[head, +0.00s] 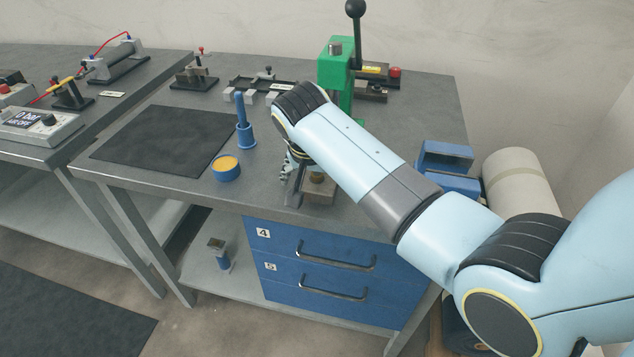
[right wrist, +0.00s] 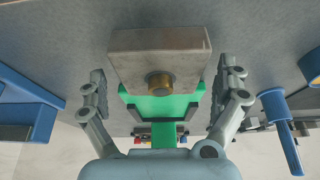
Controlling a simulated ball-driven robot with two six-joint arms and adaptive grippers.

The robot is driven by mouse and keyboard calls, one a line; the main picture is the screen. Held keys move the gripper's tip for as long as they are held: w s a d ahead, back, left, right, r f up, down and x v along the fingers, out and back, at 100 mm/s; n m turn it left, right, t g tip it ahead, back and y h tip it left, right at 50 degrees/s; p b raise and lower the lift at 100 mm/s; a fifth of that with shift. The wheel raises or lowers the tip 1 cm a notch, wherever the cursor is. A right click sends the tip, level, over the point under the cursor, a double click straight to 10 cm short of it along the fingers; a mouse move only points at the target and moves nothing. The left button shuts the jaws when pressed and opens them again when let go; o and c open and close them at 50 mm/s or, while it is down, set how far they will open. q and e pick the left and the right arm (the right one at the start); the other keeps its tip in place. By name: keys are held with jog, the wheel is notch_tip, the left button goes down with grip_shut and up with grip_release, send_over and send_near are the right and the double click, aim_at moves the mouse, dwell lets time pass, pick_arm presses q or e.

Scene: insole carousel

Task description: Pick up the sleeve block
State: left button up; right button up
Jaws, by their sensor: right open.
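The sleeve block (head: 321,188) is a grey-brown metal block with a brass sleeve, lying near the front edge of the workbench, partly hidden by my right gripper. In the right wrist view, the sleeve block (right wrist: 160,50) lies between the two fingers, its brass sleeve (right wrist: 160,84) facing the camera. My right gripper (head: 297,182) points down at the block; it also shows in the right wrist view (right wrist: 162,74). Its fingers are open, with a gap visible on each side of the block. My left gripper is not in view.
A blue cup with a yellow top (head: 226,170) and a blue upright pin in a holder (head: 245,130) stand left of the gripper. A green lever press (head: 336,72) stands behind, and a blue bracket (head: 445,157) right. A dark mat (head: 160,140) lies bare.

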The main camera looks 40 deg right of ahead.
jog(key=c, duration=1.5)
jog(key=shift+r, duration=0.1)
jog(key=shift+c, duration=0.7)
jog(key=shift+w+r, duration=0.1)
jog(key=shift+r, duration=0.05)
